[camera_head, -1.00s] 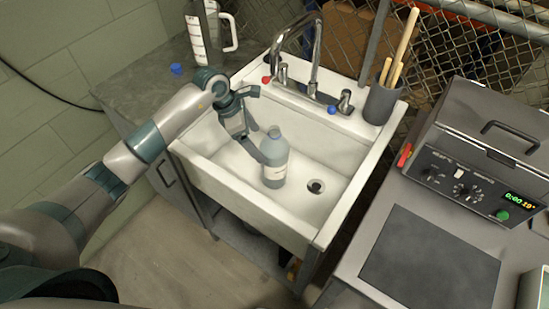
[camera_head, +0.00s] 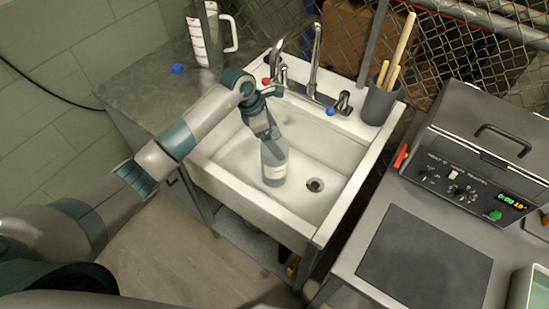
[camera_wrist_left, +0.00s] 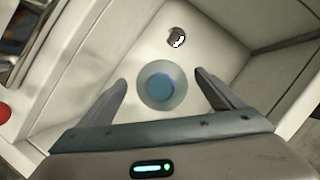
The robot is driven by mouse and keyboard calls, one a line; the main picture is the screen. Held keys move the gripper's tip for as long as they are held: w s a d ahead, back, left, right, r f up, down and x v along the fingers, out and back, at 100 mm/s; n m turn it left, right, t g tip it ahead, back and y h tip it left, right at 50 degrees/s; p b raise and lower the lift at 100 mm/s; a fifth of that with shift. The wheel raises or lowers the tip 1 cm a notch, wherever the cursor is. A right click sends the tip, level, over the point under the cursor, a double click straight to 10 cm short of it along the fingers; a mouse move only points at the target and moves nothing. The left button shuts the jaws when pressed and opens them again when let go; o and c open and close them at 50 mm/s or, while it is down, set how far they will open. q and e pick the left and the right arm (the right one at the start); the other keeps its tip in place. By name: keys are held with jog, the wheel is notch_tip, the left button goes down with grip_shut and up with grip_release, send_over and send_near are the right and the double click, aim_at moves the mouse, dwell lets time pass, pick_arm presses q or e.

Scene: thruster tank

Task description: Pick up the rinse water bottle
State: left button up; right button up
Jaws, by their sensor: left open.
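The rinse water bottle (camera_head: 274,165) stands upright in the sink basin (camera_head: 235,170), a grey-blue bottle with a pale label. Its top is hidden by my left gripper (camera_head: 268,133) in the head view. In the left wrist view I look down on the bottle's blue cap and round shoulder (camera_wrist_left: 162,85). It lies between the two spread fingers of my left gripper (camera_wrist_left: 162,88), with a gap on each side. My left gripper is open, above the bottle and holding nothing. My right gripper is not in view.
The faucet (camera_head: 315,65) rises at the sink's back rim, with a drain (camera_head: 314,185) right of the bottle. A grey holder with wooden sticks (camera_head: 380,104) stands at the back right corner. A measuring jug (camera_head: 205,40) stands on the left counter; a control box (camera_head: 475,160) stands right.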

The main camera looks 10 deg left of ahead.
pick_arm(q)
jog(key=shift+w+d+r, duration=0.1)
jog(key=shift+w+d, duration=0.1)
jog(key=shift+d, duration=0.4)
jog(key=shift+f+p, duration=0.35)
jog(key=shift+p, duration=0.1)
jog(key=shift+f, duration=0.35)
jog(key=shift+w, duration=0.1)
jog(key=c, duration=2)
jog(key=shift+w+r, duration=0.1)
jog(key=shift+r, duration=0.05)
jog(key=shift+c, duration=0.7)
jog(key=shift+r, duration=0.15)
